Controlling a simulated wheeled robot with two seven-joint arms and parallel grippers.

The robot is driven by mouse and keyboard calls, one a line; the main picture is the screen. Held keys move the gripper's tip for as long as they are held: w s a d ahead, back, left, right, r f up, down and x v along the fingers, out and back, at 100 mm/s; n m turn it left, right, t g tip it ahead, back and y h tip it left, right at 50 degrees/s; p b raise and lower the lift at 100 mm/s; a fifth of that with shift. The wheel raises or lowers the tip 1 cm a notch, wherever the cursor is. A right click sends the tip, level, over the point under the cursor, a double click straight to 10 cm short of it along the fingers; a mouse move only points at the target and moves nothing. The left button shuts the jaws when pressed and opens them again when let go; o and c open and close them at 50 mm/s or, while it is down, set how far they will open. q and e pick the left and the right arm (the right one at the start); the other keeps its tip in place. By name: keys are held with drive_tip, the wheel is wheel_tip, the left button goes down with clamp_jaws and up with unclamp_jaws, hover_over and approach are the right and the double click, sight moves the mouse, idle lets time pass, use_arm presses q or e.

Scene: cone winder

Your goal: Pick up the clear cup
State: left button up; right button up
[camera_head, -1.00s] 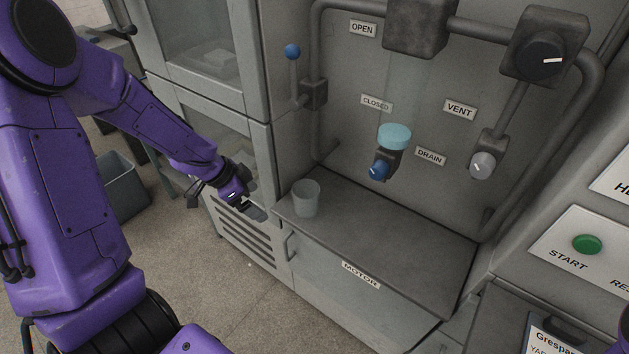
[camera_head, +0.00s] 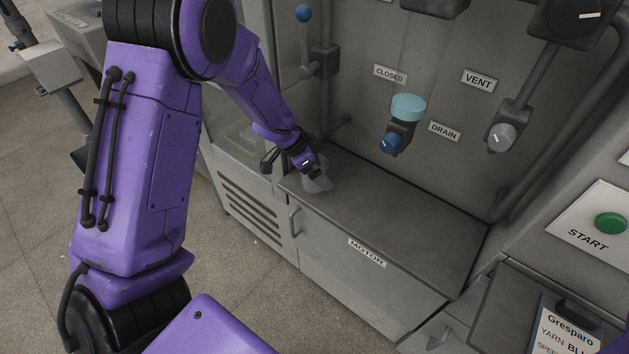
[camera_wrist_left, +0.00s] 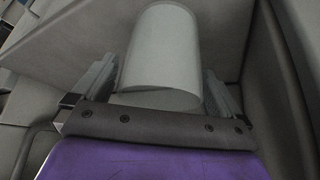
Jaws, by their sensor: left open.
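The clear cup (camera_head: 318,184) stands on the grey shelf above the motor cabinet, near the shelf's left end. My left gripper (camera_head: 316,177) is over it in the head view and hides much of it. In the left wrist view the cup (camera_wrist_left: 160,55) lies between the two fingers of my left gripper (camera_wrist_left: 161,88), one on each side. The gripper is open; I cannot tell whether either finger touches the cup. My right gripper is not in view.
The shelf (camera_head: 400,220) is clear to the right of the cup. Behind it are a blue drain knob (camera_head: 390,143), a vent valve (camera_head: 501,137) and a blue-tipped lever (camera_head: 304,14). A green start button (camera_head: 611,223) is at the right.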

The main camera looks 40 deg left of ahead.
use_arm(q)
drive_tip(key=shift+r, duration=0.1)
drive_tip(key=shift+s, duration=0.15)
drive_tip(key=c, duration=1)
drive_tip(key=shift+o, duration=0.2)
drive_tip(key=shift+r, duration=0.15)
